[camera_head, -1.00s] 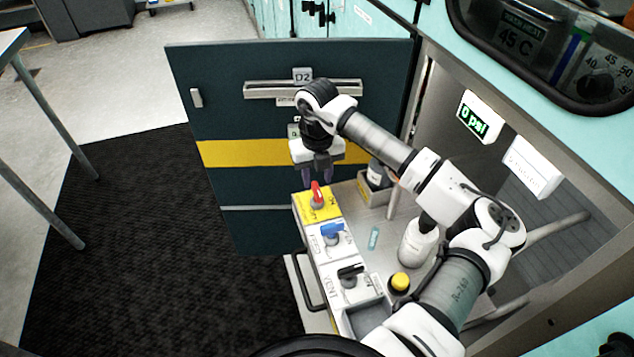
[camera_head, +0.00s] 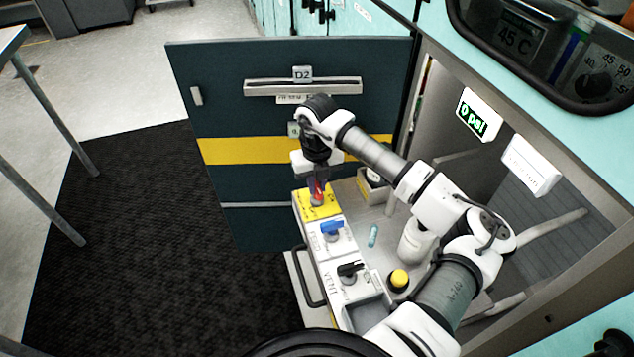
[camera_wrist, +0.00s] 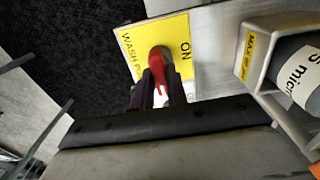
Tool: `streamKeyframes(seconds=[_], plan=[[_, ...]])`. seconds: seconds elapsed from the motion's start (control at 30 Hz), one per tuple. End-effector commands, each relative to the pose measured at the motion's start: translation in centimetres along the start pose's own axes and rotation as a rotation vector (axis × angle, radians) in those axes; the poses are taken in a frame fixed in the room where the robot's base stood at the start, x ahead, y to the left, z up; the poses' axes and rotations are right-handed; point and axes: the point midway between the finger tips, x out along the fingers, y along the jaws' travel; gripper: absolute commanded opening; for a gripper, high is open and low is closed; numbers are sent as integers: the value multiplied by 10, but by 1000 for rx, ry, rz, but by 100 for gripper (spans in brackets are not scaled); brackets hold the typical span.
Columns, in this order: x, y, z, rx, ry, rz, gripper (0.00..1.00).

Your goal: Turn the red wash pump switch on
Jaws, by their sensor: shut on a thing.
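The red wash pump switch (camera_head: 319,190) is a red lever on a yellow plate (camera_head: 308,209) at the far end of the switch row. The lever points down the picture, toward my gripper. My gripper (camera_head: 316,188) is above the plate, pointing down. In the wrist view its fingers (camera_wrist: 161,90) are on both sides of the lever and shut on it. The fingers hide part of the lever's sides.
A blue switch (camera_head: 331,229) and a black switch (camera_head: 349,269) follow on the same panel. A yellow button (camera_head: 398,279), a white bottle (camera_head: 414,243) and a boxed container (camera_head: 373,186) stand right of it. The open dark door (camera_head: 250,185) is behind. The display reads 0 psi (camera_head: 474,122).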

Motion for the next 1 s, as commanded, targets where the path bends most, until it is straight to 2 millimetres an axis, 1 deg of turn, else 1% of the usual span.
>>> streamKeyframes(seconds=[0.27,0.43,0.67,1.0], plan=[[1,0,0,-39,0,-2,0],[3,-1,0,-125,-1,-5,0],[5,-1,0,-317,-1,-6,0],[4,0,0,-641,0,-4,0]])
